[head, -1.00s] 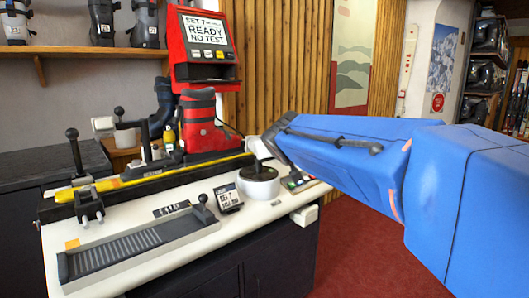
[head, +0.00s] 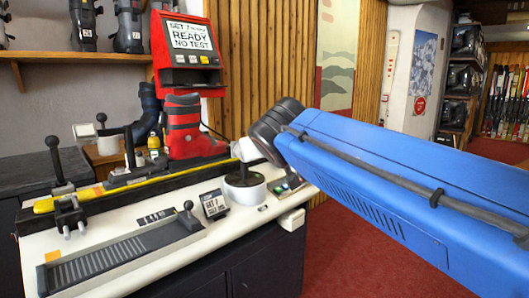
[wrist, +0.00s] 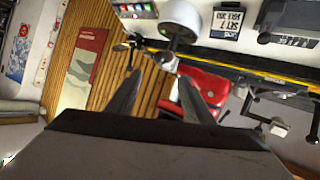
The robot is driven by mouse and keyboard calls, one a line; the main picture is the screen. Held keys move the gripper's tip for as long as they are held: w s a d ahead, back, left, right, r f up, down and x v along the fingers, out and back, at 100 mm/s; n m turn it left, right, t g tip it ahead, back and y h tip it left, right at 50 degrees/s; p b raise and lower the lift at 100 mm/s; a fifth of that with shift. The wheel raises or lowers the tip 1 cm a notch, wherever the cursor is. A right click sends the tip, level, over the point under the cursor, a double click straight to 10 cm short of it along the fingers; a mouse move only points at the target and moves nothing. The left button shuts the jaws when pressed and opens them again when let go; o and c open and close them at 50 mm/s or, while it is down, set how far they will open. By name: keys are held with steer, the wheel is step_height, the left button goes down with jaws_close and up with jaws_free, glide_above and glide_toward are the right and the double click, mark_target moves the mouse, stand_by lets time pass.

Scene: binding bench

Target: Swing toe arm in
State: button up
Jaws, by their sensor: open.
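Beside the boot's toe stands a white drum (head: 245,190) with a dark post and a white block (head: 245,150) on top; this looks like the toe arm. In the wrist view, which is upside down, the drum (wrist: 181,16) is at the top, with a thin dark rod with black knobs (wrist: 130,43) beside it. My gripper (wrist: 160,78) is open and empty, its two fingers pointing toward the rod and block. I cannot tell whether they touch. In the head view my wrist hides the fingers. The red boot (head: 188,128) stands on the yellow-topped rail (head: 90,193).
A red machine (head: 187,48) reads "SET 7 READY NO TEST". A small sign (head: 213,204) and a grey ribbed tray (head: 120,257) lie on the white bench. Black-knobbed levers (head: 54,160) stand at left. Red floor (head: 350,265) to the right is open.

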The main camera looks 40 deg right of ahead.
steer(key=shift+w+r, duration=0.1)
steer(key=shift+w, duration=0.15)
steer(key=c, duration=1)
steer(key=w+g, duration=0.1)
steer(key=w, duration=0.1)
steer(key=w+m+g, duration=0.1)
steer(key=w+g, duration=0.1)
steer(key=w, duration=0.1)
steer(key=w+r+g, duration=0.1)
steer(key=w+g, duration=0.1)
steer(key=w, duration=0.1)
steer(key=shift+a+r, duration=0.1)
jaws_close()
steer(key=w+a+m+g, duration=0.2)
steer(key=w+a+g, duration=0.2)
steer(key=w+a, duration=0.15)
steer(key=d+f, duration=0.6)
steer(key=d, duration=0.3)
steer(key=shift+w+d+f+g, duration=0.15)
steer(key=shift+w+d+g, duration=0.15)
steer(key=shift+d+g, duration=0.1)
